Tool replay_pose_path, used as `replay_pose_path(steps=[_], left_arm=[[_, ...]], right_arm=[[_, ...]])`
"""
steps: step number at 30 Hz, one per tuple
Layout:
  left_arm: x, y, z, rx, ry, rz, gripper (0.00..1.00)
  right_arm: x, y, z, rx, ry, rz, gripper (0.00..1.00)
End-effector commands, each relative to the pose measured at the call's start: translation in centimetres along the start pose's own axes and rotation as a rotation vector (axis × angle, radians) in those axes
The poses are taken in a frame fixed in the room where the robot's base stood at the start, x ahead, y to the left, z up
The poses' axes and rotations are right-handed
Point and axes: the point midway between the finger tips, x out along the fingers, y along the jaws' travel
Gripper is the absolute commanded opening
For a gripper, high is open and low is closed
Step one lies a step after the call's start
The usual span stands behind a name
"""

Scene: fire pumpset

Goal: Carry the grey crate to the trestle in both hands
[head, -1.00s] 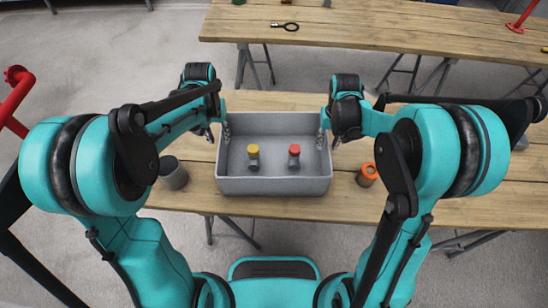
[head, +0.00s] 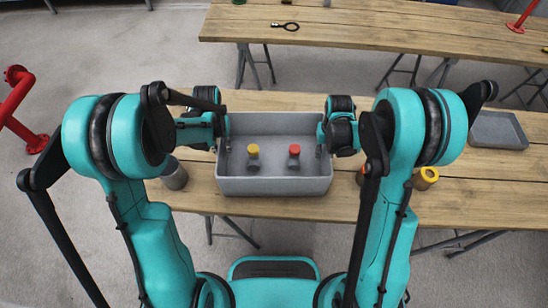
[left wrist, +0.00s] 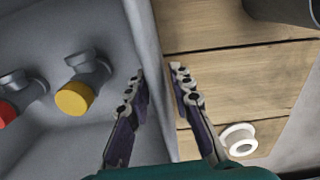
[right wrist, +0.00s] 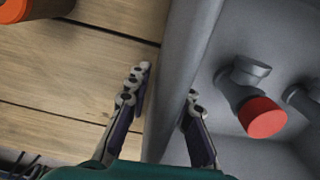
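The grey crate (head: 275,186) sits upright on the near wooden trestle table. It holds a grey fitting with a yellow cap (head: 253,150) and one with a red cap (head: 294,150). My left gripper (head: 226,140) is at the crate's left wall; in the left wrist view its open fingers (left wrist: 159,70) straddle the wall, one inside and one outside. My right gripper (head: 320,142) is at the right wall; in the right wrist view its open fingers (right wrist: 166,82) straddle that wall, the inner finger partly hidden. A second trestle table (head: 370,28) stands beyond.
A dark grey cylinder (head: 174,176) stands left of the crate. A yellow-ringed part (head: 426,177) and a grey tray (head: 497,130) are on the right. A ring-ended tool (head: 286,26) lies on the far table. A red pipe (head: 18,100) stands at left.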

Motion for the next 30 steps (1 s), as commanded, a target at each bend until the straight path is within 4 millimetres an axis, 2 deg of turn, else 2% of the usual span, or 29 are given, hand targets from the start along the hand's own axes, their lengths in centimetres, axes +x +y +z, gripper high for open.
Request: replay_pose_path(steps=[19,30], left_arm=[[-0.4,0.0,0.0,0.0,0.0,0.0,0.0],[-3.1,0.0,0.0,0.0,0.0,0.0,0.0]], right_arm=[[-0.4,0.0,0.0,0.0,0.0,0.0,0.0],[-3.1,0.0,0.0,0.0,0.0,0.0,0.0]])
